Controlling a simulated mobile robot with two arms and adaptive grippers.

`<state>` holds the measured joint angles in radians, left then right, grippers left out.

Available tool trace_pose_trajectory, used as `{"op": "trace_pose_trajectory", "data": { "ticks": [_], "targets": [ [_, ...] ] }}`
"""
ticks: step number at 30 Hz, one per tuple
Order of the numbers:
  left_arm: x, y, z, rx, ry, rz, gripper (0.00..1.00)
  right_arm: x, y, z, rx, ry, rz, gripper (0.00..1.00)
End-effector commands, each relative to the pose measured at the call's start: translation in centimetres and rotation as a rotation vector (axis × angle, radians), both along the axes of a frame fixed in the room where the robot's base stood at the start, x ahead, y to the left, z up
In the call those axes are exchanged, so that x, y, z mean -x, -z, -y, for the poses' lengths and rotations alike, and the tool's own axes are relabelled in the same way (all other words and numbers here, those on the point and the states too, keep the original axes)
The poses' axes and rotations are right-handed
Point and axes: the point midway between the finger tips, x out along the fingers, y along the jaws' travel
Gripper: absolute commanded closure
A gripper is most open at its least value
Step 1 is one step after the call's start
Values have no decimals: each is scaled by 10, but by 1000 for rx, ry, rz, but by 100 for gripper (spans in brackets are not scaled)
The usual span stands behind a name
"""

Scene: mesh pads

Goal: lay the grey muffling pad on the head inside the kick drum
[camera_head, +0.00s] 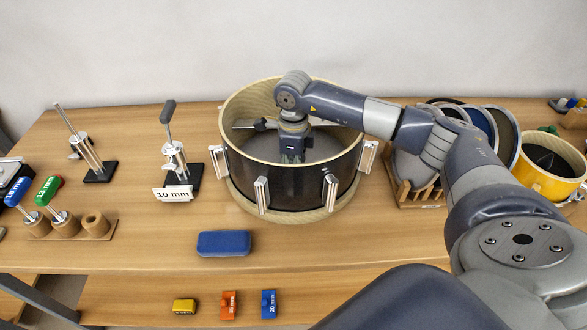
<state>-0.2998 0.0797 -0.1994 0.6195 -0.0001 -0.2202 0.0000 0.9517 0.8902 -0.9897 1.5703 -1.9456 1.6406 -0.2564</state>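The kick drum (345,178) stands upright and open at the top in the middle of the table, with a pale wood hoop, a dark shell and silver lugs. A dark grey surface (325,147) shows inside it; I cannot tell the head from a grey pad there. My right arm reaches over the drum's right rim, and its gripper (292,158) points down inside the drum. The front rim hides the fingertips and anything between them. My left gripper is out of view.
A blue case (224,243) lies in front of the drum. Metal stands (175,160) and a wooden holder with coloured-handled tools (66,228) are left. A rack of discs (415,185) and a yellow drum (548,170) stand right. Small coloured blocks (229,304) lie on the lower shelf.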

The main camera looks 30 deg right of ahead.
Motion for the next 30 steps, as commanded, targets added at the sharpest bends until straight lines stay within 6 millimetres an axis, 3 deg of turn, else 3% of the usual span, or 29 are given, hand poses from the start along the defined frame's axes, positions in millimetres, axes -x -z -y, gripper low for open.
{"op": "trace_pose_trajectory", "data": {
  "ticks": [2,3,6,20,30],
  "targets": [
    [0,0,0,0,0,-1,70,0,0,0,0,0,0,77],
    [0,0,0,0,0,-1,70,0,0,0,0,0,0,52],
    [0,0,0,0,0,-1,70,0,0,0,0,0,0,31],
    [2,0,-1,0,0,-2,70,-1,-9,0,-1,1,1,31],
    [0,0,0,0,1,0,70,-1,-76,0,-2,0,6,31]
  ]
}}
